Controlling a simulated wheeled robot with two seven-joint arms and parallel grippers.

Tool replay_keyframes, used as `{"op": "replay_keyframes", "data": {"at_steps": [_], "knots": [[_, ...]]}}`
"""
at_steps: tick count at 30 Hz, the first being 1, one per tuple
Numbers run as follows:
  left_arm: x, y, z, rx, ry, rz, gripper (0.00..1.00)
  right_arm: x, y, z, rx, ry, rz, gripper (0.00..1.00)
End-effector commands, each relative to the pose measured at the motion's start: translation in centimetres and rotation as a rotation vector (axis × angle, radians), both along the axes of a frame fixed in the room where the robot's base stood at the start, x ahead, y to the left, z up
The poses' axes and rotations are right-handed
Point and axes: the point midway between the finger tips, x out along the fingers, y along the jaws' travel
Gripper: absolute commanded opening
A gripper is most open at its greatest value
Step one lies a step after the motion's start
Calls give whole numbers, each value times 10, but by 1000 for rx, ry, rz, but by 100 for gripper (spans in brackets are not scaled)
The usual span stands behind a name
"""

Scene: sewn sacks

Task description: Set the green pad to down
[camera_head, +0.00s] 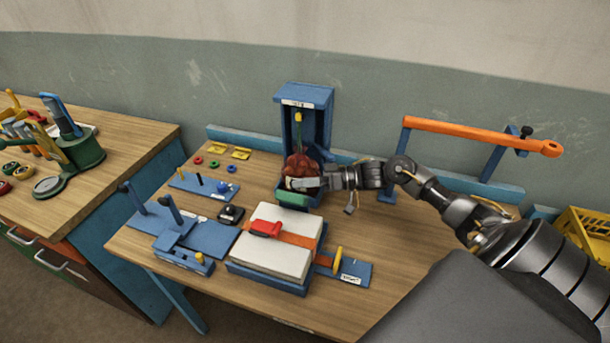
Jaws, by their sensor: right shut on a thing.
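The green pad (291,199) is at the foot of the blue upright stand (319,127), partly hidden by my gripper and the sack. A dark red, lumpy sack (301,163) hangs or rests inside the stand, just above the pad, below a yellow-green piece (298,123). My right gripper (304,184) reaches in from the right and is shut at the sack's lower part, just above the green pad. Whether it also touches the pad cannot be told. My left gripper is out of view.
In front lies a white block (273,258) with an orange strap and red buckle (265,229). Blue fixtures (195,237) stand left of it. An orange bar (480,135) is at the right. A second bench (130,140) is at the left.

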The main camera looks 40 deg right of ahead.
Motion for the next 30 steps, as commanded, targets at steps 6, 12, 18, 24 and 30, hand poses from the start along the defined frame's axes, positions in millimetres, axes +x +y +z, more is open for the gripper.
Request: {"op": "replay_keyframes", "data": {"at_steps": [6,12,18,24,30], "knots": [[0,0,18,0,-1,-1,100,-5,7,6,-116,-79,1,0],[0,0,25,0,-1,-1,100,-8,11,5,-185,-131,0,0],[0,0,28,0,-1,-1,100,-9,13,4,-218,-152,0,0],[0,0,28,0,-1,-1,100,-9,14,4,-223,-158,-1,0],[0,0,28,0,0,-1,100,-9,14,4,-223,-157,-1,0]]}}
